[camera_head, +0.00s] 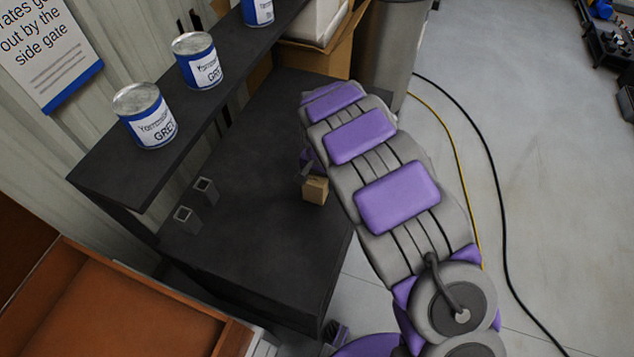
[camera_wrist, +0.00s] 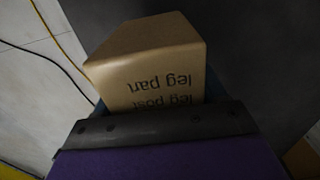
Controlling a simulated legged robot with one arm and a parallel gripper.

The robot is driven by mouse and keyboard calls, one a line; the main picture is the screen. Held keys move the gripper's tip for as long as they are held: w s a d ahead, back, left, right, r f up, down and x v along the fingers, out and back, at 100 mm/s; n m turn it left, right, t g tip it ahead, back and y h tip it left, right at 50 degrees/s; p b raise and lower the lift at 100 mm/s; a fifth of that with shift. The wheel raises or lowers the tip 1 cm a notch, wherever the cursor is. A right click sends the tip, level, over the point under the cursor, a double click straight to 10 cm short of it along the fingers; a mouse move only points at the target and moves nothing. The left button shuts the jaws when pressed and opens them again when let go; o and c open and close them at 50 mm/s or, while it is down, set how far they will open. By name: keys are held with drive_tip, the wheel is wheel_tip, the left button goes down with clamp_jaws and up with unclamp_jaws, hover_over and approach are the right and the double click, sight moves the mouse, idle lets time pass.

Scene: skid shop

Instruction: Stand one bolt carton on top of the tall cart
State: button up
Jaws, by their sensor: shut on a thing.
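My gripper (camera_head: 309,172) is shut on a small brown carton (camera_head: 316,191), held over or at the right part of a black bench top. Most of the gripper is hidden behind my arm. In the wrist view the carton (camera_wrist: 145,65) fills the middle above the gripper's edge (camera_wrist: 155,124), with upside-down print that reads "leg part" and "leg post". No bolt label shows on it. I cannot tell whether the carton touches the surface below. Nothing in view is clearly the tall cart.
The black bench (camera_head: 265,245) has two short square tubes (camera_head: 204,191) at its left. A raised shelf (camera_head: 115,170) carries paint cans (camera_head: 150,118). An orange-brown open box (camera_head: 130,305) is at lower left. A cardboard box (camera_head: 322,52) and grey drum (camera_head: 387,45) stand behind. Cables (camera_head: 487,150) cross the floor.

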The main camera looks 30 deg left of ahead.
drive_tip(key=shift+w+a+f, duration=0.1)
drive_tip(key=shift+w+a, duration=0.25)
drive_tip(key=shift+a, duration=0.35)
wheel_tip(320, 180, down, 4)
drive_tip(key=shift+r+b, duration=0.15)
drive_tip(key=shift+b, duration=0.35)
drive_tip(key=shift+d+r, duration=0.15)
drive_tip(key=o, duration=1.4)
wheel_tip(320, 180, up, 12)
drive_tip(key=shift+f+p, duration=0.1)
drive_tip(key=shift+p, duration=0.75)
